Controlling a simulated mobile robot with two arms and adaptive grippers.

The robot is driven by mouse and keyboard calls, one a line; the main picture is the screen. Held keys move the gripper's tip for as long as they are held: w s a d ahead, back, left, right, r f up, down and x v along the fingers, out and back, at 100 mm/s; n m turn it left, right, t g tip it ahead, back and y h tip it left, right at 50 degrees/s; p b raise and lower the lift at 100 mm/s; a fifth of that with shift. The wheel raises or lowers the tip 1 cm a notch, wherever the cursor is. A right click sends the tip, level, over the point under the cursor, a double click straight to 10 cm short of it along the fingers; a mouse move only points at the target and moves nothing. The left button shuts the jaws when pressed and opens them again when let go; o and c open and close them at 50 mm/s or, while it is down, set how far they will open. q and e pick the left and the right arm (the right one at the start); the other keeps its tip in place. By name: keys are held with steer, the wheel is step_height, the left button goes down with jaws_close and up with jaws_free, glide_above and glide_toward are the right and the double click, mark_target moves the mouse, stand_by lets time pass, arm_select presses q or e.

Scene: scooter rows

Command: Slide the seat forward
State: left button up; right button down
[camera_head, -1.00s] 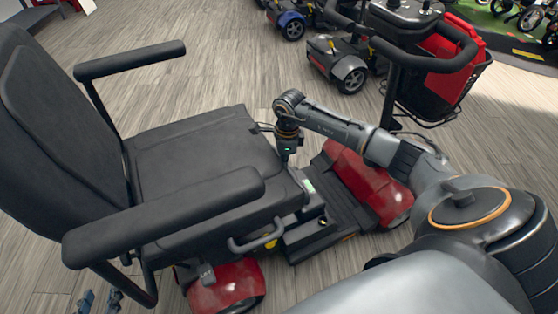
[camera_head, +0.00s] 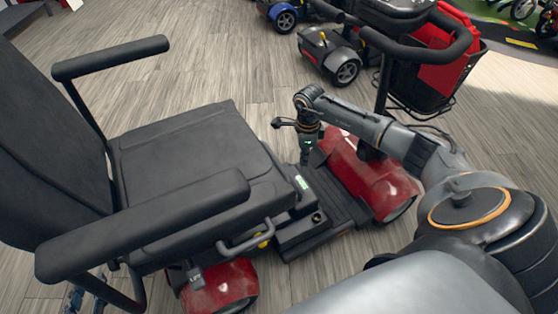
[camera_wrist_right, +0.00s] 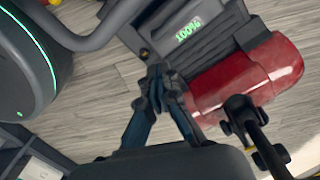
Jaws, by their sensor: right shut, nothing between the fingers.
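The black padded seat (camera_head: 190,150) of a red scooter sits at the left of the head view, with its backrest and two armrests. A grey bar handle (camera_head: 245,240) runs along the seat's near lower side. My right gripper (camera_head: 305,162) points down just beyond the seat's front edge, above the footboard; it is shut and empty. In the right wrist view, its fingertips (camera_wrist_right: 157,72) meet near the scooter's lit display (camera_wrist_right: 188,29); contact cannot be told.
The near armrest (camera_head: 145,225) overhangs the seat's side. Other scooters (camera_head: 335,55) are parked behind. Open wooden floor (camera_head: 200,65) lies beyond the seat.

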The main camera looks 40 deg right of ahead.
arm_select(q)
steer(key=shift+d+r, duration=0.25)
arm_select(e)
steer(key=shift+d, duration=0.25)
arm_select(q)
steer(key=shift+t, duration=0.4)
arm_select(e)
steer(key=shift+d, duration=0.35)
steer(key=shift+s+d+r, duration=0.1)
steer(key=shift+d, duration=0.1)
steer(key=shift+a, duration=0.45)
